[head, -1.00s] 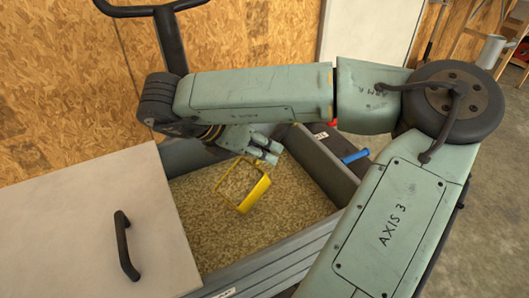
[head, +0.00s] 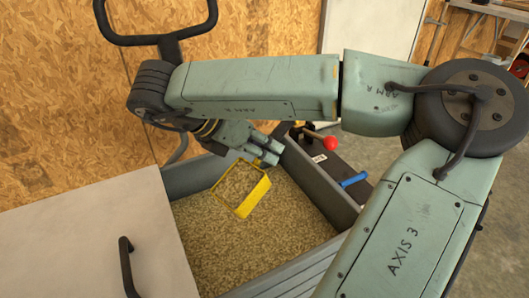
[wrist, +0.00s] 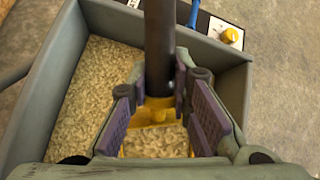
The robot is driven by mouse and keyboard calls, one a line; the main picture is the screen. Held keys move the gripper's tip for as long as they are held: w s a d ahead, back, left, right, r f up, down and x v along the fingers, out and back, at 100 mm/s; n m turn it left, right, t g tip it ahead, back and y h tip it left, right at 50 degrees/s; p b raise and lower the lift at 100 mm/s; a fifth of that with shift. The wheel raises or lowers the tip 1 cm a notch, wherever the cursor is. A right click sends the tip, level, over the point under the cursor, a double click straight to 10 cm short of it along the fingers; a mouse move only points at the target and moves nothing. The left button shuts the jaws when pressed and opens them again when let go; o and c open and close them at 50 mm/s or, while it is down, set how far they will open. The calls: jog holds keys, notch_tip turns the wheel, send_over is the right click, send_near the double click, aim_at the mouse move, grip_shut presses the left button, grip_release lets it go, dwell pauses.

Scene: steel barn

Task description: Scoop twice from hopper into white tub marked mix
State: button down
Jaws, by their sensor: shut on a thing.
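My gripper (head: 268,152) is over the far side of the hopper (head: 330,195), shut on the dark handle (wrist: 160,50) of a yellow scoop (head: 256,196). The scoop is at or just above the pale grain (head: 225,240). No white tub marked mix is visible in either view.
A pale lid (head: 85,235) with a black handle covers the hopper's left part. A red knob (head: 330,143) and a blue lever (head: 354,180) are by the hopper's right side. A wooden wall (head: 50,90) stands behind. Concrete floor is open at right.

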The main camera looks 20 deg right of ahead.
jog(key=shift+r+p, duration=0.4)
jog(key=shift+r, duration=0.95)
jog(key=shift+r+p, duration=2.4)
jog(key=shift+r, duration=0.4)
jog(key=shift+f, duration=0.1)
